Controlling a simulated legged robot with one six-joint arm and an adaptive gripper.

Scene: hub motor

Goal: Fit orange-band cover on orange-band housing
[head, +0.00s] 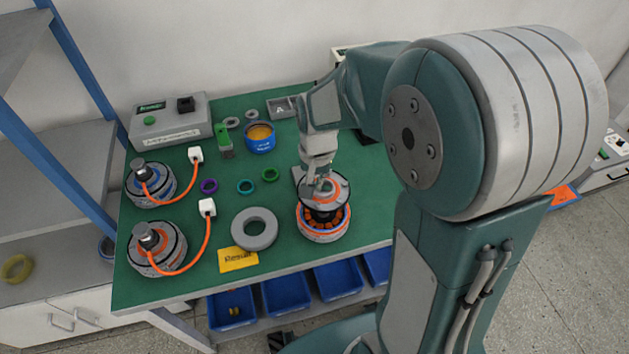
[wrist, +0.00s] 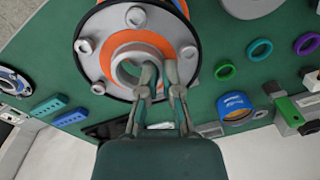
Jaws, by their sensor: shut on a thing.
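The orange-band cover (head: 338,194) is a grey disc with an orange ring. It is held level or nearly so just above the orange-band housing (head: 324,232), a round base with an orange band and copper-coloured windings. A gap with the windings shows between them. My gripper (head: 323,184) is shut on the cover's raised centre collar from above. In the wrist view, the fingers (wrist: 160,76) grip the collar's rim, and the cover (wrist: 106,56) shows its orange ring, dark edge and several grey bosses.
A grey ring (head: 238,228) and a yellow card (head: 238,260) lie left of the housing. Two motors with orange cables (head: 150,192) (head: 140,262) stand at the left. Small coloured rings (head: 246,186) and a blue tub (head: 260,146) are farther back. Blue bins (head: 285,294) are below the front edge.

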